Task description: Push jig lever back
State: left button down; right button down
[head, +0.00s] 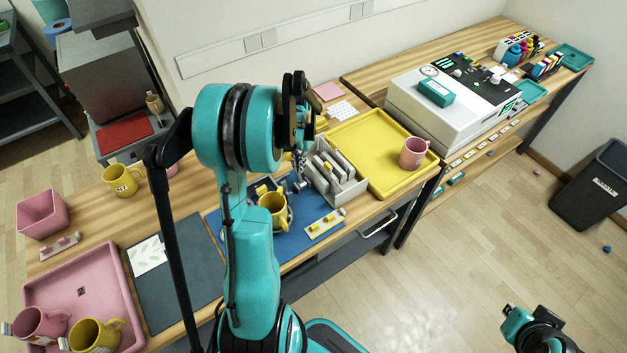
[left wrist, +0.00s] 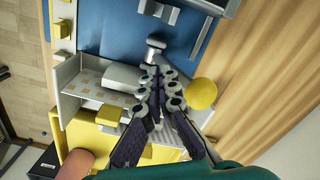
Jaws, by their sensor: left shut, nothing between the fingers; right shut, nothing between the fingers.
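The jig stands on the blue mat (head: 292,243), with a yellow mug (head: 272,207) in it, partly hidden by my left arm. A grey knobbed piece that looks like its lever (head: 301,184) sticks up right of the mug; it also shows in the left wrist view (left wrist: 155,46). My left gripper (head: 299,168) is shut and empty, pointing down just behind this piece. In the left wrist view its fingertips (left wrist: 160,72) are close to it; I cannot tell if they touch. My right gripper (head: 540,332) is low at the bottom right, away from the table, its fingers unclear.
A grey divided box (head: 345,188) stands close right of my left gripper. Beyond it is a yellow tray (head: 375,140) with a pink mug (head: 413,153). A yellow rounded thing (left wrist: 203,94) is beside my fingers in the left wrist view. A pink tray (head: 95,262) is at left.

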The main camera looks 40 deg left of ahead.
pick_arm(q)
jog(key=shift+d, duration=0.1)
notch_tip(320, 180, up, 7)
jog(key=d+p, duration=0.1)
jog(key=p, duration=0.4)
jog(key=shift+s, duration=0.2)
dwell(0.5)
jog(key=shift+d, duration=0.1)
jog(key=s+d+r+m+t+y+b, duration=0.1)
jog(key=d+r+t+b, duration=0.15)
jog(key=d, duration=0.45)
jog(key=s+d+r+t+b, duration=0.1)
jog(key=d+r, duration=0.3)
jog(key=d, duration=0.4)
jog(key=s+d+m+t+b, duration=0.1)
jog(key=s+d+t, duration=0.1)
jog(key=d, duration=0.3)
jog(key=s+d+t+h+b, duration=0.1)
jog(key=s+d, duration=0.3)
jog(key=d, duration=0.2)
jog(key=shift+s+f+m+t+b, duration=0.3)
jog(key=shift+s+f+m+t, duration=0.05)
jog(key=shift+m, duration=0.05)
